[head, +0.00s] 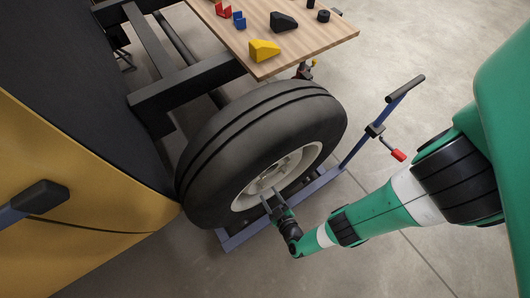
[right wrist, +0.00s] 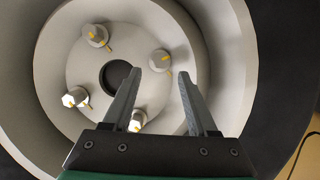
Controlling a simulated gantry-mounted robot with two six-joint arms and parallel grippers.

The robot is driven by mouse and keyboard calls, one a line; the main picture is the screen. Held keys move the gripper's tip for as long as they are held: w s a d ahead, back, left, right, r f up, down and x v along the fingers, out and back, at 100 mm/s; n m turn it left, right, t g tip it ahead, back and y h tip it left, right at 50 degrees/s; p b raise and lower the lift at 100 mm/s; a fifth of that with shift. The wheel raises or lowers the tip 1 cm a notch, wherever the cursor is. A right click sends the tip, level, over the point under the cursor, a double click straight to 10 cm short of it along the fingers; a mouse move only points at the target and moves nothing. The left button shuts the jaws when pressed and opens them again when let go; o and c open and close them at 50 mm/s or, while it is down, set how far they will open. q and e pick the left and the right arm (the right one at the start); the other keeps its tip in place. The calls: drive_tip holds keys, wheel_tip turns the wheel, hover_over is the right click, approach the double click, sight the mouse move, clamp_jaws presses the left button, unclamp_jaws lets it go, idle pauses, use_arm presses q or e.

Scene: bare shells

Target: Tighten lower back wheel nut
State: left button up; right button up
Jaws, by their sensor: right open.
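A black-tyred wheel (head: 225,137) stands upright with its pale rim facing my right arm. In the right wrist view the pale hub (right wrist: 120,35) has a dark centre hole and several nuts with yellow marks around it. One nut (right wrist: 160,61) appears between the spread fingers of my right gripper (right wrist: 160,75); the gap in depth is hard to judge. Other nuts lie at the upper left (right wrist: 95,35), lower left (right wrist: 76,97) and bottom (right wrist: 138,121), the last partly beside the left finger. I cannot tell which is the lower back one. In the head view the open right gripper (head: 269,199) reaches inside the rim. My left gripper is out of view.
A blue wheel dolly (head: 238,238) with an upright handle (head: 404,88) and red grip (head: 398,155) surrounds the wheel's base. A wooden table (head: 325,42) with a yellow wedge (head: 264,50) and other small parts stands behind. A yellow body panel (head: 90,235) fills the left. Floor at right is clear.

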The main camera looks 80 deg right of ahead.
sight(264, 187)
drive_tip(key=b+x, duration=0.1)
drive_tip(key=x, duration=0.3)
drive_tip(key=shift+f, duration=0.1)
drive_tip(key=shift+w+d+b, duration=0.25)
drive_tip(key=shift+w+b, duration=0.05)
clamp_jaws()
